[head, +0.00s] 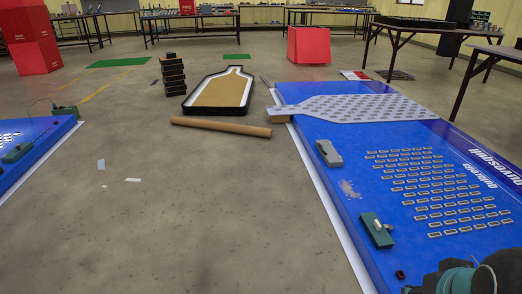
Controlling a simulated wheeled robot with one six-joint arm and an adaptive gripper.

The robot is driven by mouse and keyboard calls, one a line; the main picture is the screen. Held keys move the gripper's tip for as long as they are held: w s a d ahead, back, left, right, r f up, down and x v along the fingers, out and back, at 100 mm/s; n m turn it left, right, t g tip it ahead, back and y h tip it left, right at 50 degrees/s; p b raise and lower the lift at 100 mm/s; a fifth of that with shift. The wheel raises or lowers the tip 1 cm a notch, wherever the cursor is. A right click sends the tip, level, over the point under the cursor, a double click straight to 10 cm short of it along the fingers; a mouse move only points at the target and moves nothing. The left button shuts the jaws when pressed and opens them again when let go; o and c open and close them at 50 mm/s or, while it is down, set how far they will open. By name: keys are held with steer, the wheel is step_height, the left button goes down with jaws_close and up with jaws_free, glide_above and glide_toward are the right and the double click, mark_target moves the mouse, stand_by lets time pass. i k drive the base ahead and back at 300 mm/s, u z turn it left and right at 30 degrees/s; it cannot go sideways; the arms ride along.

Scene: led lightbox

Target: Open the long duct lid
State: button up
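I cannot make out a long duct or its lid for certain in the head view. The one long narrow piece is a brown tube or bar (221,126) lying on the floor in the middle distance, left of the blue panel; no lid can be told on it. My gripper cannot be seen in this view.
A large blue panel (355,240) with rows of small pieces and a grey perforated plate (360,108) fills the right. A black-rimmed bottle-shaped tray (247,92) and a dark stack (173,75) stand beyond the tube. Another blue panel (22,166) is at left. The floor between is mostly clear.

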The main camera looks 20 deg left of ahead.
mark_target(325, 146)
steer(key=u, duration=0.7)
steer(key=i, duration=0.65)
steer(key=u, duration=0.6)
steer(key=i, duration=1.65)
steer(key=z, duration=0.95)
steer(key=i, duration=0.95)
steer(key=z, duration=1.15)
steer(key=i, duration=0.15)
steer(key=z, duration=0.05)
